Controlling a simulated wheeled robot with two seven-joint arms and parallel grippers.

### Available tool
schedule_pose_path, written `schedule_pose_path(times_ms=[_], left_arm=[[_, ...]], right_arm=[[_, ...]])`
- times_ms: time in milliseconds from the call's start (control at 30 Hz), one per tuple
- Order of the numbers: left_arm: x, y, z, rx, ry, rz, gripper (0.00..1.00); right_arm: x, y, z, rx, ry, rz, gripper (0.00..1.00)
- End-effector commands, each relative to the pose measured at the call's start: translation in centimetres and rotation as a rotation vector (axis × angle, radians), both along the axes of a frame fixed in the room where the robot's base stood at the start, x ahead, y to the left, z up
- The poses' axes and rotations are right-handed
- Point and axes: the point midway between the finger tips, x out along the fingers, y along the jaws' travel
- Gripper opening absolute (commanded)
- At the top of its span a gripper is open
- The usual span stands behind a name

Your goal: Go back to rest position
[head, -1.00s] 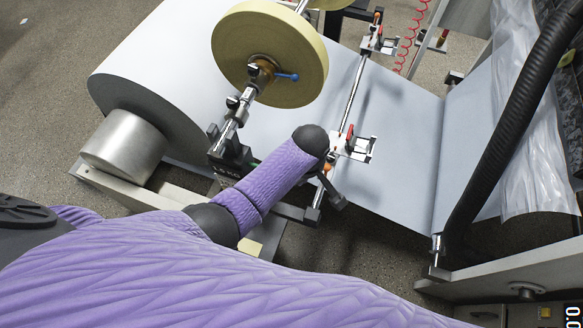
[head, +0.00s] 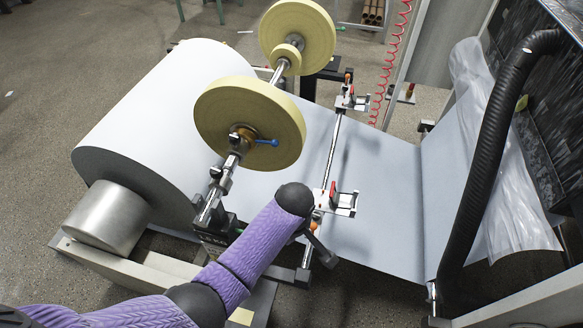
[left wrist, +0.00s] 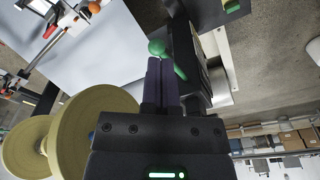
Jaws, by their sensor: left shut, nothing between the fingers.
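My left arm reaches in from the lower left in the head view, in a purple sleeve, and ends beside the roller stand. Its gripper is mostly hidden there behind the wrist. In the left wrist view the left gripper (left wrist: 159,66) has its two dark fingers shut together, with nothing between them. A green knobbed lever (left wrist: 158,47) shows just past the fingertips; I cannot tell if they touch. My right gripper is in neither current view.
A large paper roll (head: 150,125) feeds a grey sheet (head: 380,190) rightward. Yellow tape rolls (head: 235,115) sit on a shaft above it. A clamp (head: 340,200) on a metal rail stands close to my wrist. A black hose (head: 490,150) stands right. Floor at left is clear.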

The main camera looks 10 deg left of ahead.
Motion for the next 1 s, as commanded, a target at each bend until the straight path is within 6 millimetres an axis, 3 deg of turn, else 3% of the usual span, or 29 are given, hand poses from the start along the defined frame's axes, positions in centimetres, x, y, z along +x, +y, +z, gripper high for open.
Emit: schedule_pose_path(times_ms=[67,133,167,233,300,400,500,600,700,1000], left_arm=[[-0.2,0.1,-0.8,-0.001,0.004,-0.011,0.00],[-1.3,0.6,-4.0,-0.004,0.017,-0.067,0.00],[-2.2,0.9,-6.2,-0.008,0.024,-0.107,0.00],[-5.3,2.2,-12.6,-0.016,0.043,-0.241,0.00],[-9.6,3.6,-19.2,-0.024,0.058,-0.399,0.00],[-16.6,5.9,-26.8,-0.026,0.069,-0.624,0.00],[-23.5,8.0,-31.7,-0.019,0.074,-0.825,0.00],[-28.6,9.4,-34.0,-0.009,0.074,-0.973,0.00],[-31.3,10.2,-34.7,0.000,0.072,-1.057,0.00],[-31.7,10.4,-34.4,0.006,0.063,-1.082,0.00]], right_arm=[[0.0,-0.2,-0.3,-0.003,0.000,0.001,0.49],[-0.1,-0.3,-1.5,-0.006,0.002,0.002,0.49],[-0.1,-0.4,-2.3,-0.006,0.003,0.002,0.49],[-0.2,-0.5,-4.7,-0.008,0.006,0.002,0.49],[-0.4,-0.6,-7.0,-0.010,0.011,0.003,0.49],[-0.7,-0.6,-10.0,-0.010,0.018,0.005,0.49],[-1.0,-0.6,-12.3,-0.010,0.025,0.006,0.49],[-1.2,-0.6,-13.7,-0.011,0.031,0.008,0.49],[-1.2,-0.6,-14.2,-0.010,0.033,0.009,0.49],[-1.2,-0.6,-14.0,-0.011,0.032,0.012,0.49]])
